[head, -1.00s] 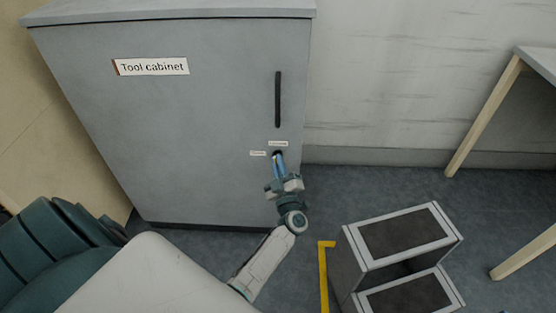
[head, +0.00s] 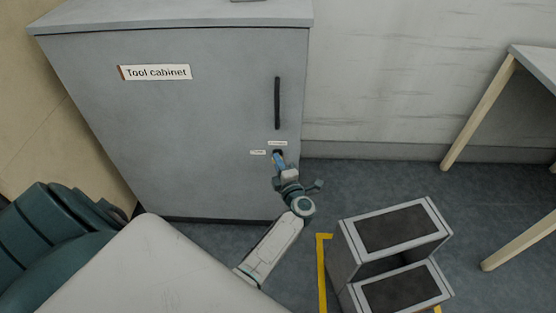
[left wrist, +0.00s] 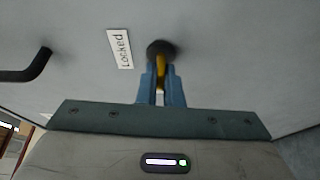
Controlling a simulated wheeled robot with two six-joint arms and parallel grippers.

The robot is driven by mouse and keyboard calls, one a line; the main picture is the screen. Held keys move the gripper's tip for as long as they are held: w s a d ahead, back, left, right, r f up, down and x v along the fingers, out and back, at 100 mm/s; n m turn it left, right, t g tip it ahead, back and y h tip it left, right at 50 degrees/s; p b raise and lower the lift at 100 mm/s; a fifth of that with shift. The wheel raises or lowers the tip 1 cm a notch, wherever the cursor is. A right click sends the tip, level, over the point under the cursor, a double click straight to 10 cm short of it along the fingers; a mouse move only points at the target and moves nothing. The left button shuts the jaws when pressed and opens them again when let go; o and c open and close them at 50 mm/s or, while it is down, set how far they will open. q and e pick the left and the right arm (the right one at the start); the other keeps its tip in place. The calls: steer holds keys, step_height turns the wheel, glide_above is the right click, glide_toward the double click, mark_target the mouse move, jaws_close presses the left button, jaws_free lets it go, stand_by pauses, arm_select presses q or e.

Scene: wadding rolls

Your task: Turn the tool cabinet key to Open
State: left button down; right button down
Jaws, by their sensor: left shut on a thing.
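The grey tool cabinet (head: 210,120) stands shut, with a "Tool cabinet" label (head: 155,72) and a black vertical handle (head: 277,103). Its lock is below the handle, with one small label (head: 277,143) above it and another (head: 258,152) to its left; both are too small to read there. My left gripper (head: 278,158) is at the lock. In the left wrist view its blue fingers (left wrist: 161,80) are shut on a yellow key (left wrist: 160,66) in the dark round lock (left wrist: 160,48). A "Locked" label (left wrist: 120,49) is beside the lock. The key's exact angle is hard to tell.
A grey step stool (head: 395,228) with dark treads stands right of my left arm, by yellow floor tape (head: 322,275). A wooden-legged table (head: 535,62) is at the far right. Floor between cabinet and table is clear.

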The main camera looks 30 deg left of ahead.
arm_select(q)
steer(key=shift+n, duration=0.4)
arm_select(e)
steer(key=shift+s+d+r+g, duration=0.15)
steer(key=shift+d+r+g, duration=0.05)
steer(key=shift+g, duration=0.1)
arm_select(q)
steer(key=c, duration=1.6)
jaws_free()
